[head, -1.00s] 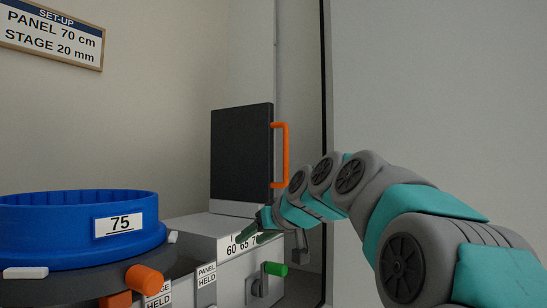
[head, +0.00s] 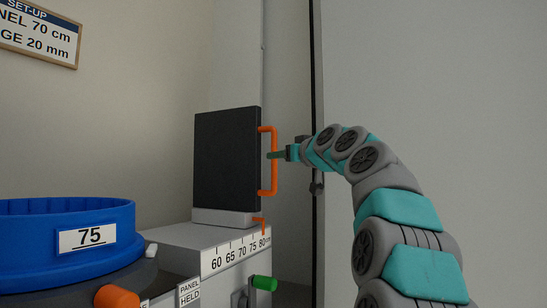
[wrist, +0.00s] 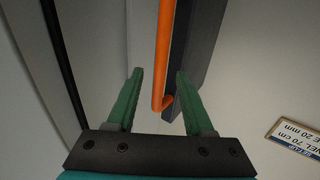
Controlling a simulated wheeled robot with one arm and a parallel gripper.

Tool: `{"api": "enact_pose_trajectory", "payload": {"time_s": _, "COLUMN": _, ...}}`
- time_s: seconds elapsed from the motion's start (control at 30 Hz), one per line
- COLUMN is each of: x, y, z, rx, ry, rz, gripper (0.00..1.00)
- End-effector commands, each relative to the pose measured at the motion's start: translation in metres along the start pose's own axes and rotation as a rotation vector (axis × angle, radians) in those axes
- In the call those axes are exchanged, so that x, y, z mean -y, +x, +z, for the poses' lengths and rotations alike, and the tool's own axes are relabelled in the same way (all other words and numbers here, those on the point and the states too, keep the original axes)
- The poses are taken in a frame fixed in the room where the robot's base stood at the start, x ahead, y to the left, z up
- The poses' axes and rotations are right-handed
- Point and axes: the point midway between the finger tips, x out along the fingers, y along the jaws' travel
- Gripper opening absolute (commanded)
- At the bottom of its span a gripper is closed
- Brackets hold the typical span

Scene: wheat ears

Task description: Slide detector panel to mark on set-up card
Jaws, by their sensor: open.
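The dark detector panel (head: 224,160) stands upright on a pale foot at the end of the rail, with an orange handle (head: 274,178) on its right side. An orange pointer (head: 263,226) below it is near the 80 cm end of the scale (head: 236,252). The set-up card (head: 38,32) on the wall is partly cut off; its lines end in 70 cm and 20 mm. My gripper (head: 272,155) is at the handle's mid height. In the wrist view my gripper (wrist: 158,76) is open, and the orange handle (wrist: 164,55) shows between its fingers, not gripped.
A blue drum (head: 65,235) labelled 75 stands at the left, with an orange knob (head: 117,298) below. A PANEL HELD plate (head: 189,292) and a green-tipped lever (head: 264,283) are on the front of the rail's base. A wall edge with a dark strip (head: 316,130) stands right of the panel.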

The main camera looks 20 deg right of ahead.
Motion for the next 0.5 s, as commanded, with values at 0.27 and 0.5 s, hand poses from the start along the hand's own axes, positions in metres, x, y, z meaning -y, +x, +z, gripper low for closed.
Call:
{"api": "enact_pose_trajectory", "payload": {"time_s": 0.27, "x": 0.000, "y": 0.036, "z": 0.000, "rx": 0.003, "ry": 0.000, "rz": 0.000, "gripper": 0.52}}
{"api": "enact_pose_trajectory", "payload": {"time_s": 0.5, "x": 0.000, "y": 0.047, "z": 0.002, "rx": 0.004, "ry": 0.001, "rz": -0.001, "gripper": 0.52}}
